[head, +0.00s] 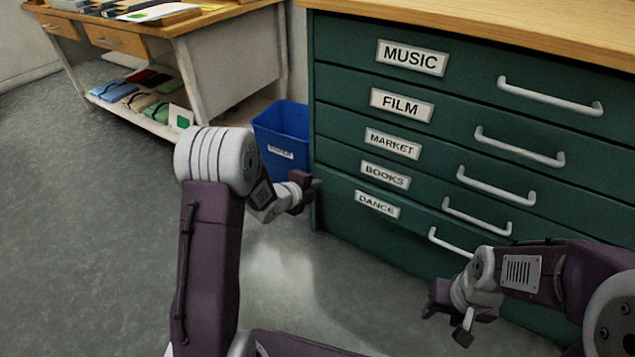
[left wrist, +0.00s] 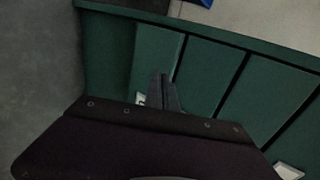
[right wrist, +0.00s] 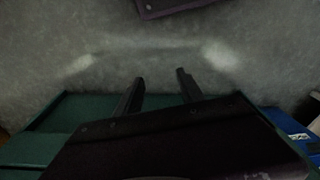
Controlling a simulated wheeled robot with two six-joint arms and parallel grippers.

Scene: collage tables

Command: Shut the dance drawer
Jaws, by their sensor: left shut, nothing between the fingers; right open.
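The dance drawer (head: 345,203) is the lowest drawer of the green cabinet, marked by a DANCE label (head: 378,204). Its front seems to stand slightly forward of the drawers above, but I cannot tell by how much. Its pale handle (head: 450,241) is partly hidden by my right arm. My left gripper (head: 305,190) is shut and empty by the cabinet's left front corner, close to the drawer's left end; contact is unclear. Its closed fingers show in the left wrist view (left wrist: 162,88) before green fronts. My right gripper (head: 447,318) is open and empty, low in front of the drawer.
The MUSIC (head: 410,57), FILM, MARKET and BOOKS drawers above look closed. A blue bin (head: 283,130) stands left of the cabinet. A wooden-topped desk (head: 190,22) with a low shelf of folders is at the back left. Grey floor (head: 90,230) is clear at the left.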

